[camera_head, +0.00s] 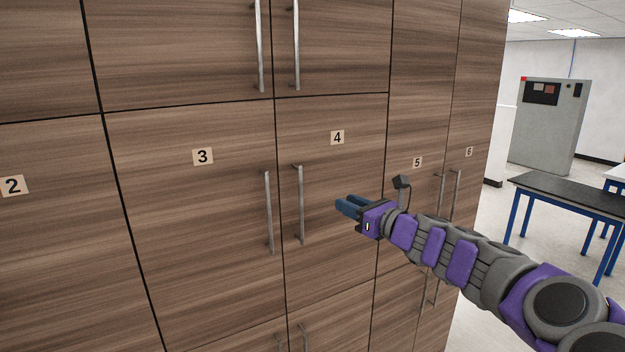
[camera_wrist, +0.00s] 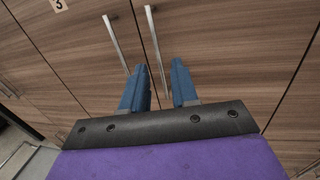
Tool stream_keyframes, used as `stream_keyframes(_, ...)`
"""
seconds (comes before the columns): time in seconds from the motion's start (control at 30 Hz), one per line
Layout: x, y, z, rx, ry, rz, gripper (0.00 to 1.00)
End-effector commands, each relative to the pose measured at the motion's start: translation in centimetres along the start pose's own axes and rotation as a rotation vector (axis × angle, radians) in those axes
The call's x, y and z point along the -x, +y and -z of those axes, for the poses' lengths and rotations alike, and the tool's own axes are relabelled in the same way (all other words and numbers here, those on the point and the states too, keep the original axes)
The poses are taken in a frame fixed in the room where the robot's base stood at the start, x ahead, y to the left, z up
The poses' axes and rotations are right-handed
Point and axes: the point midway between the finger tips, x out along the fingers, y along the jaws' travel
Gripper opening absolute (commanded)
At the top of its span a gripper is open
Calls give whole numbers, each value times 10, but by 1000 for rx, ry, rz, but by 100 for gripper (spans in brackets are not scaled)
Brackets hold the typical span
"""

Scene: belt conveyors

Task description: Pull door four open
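Door four (camera_head: 335,220) is a wood-grain cabinet door with a "4" label (camera_head: 337,138), and it is closed. Its handle (camera_head: 300,204) is a vertical metal bar near the door's left edge. In the wrist view door four's handle (camera_wrist: 154,42) is the right one of two bars. My gripper (camera_head: 347,206) is in front of door four, to the right of its handle and apart from it. In the wrist view my gripper (camera_wrist: 159,82) shows its two blue fingers apart, with nothing held between them. The lower end of the handle lies beyond the fingertips there.
Door three (camera_head: 190,220) and its handle (camera_head: 269,212) are just left of door four's handle. Door five (camera_head: 415,200) is to the right, behind my arm. A dark-topped table (camera_head: 575,195) and a grey cabinet (camera_head: 550,125) stand at the far right, with open floor near them.

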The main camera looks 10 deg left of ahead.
Motion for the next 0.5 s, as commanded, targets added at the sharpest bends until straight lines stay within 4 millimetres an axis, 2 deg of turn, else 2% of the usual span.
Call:
stream_keyframes(0.03,-12,3,1,3,3,-4,29)
stream_keyframes(0.2,-43,3,3,4,5,-6,29)
stream_keyframes(0.5,-76,-11,0,-1,-3,-1,29)
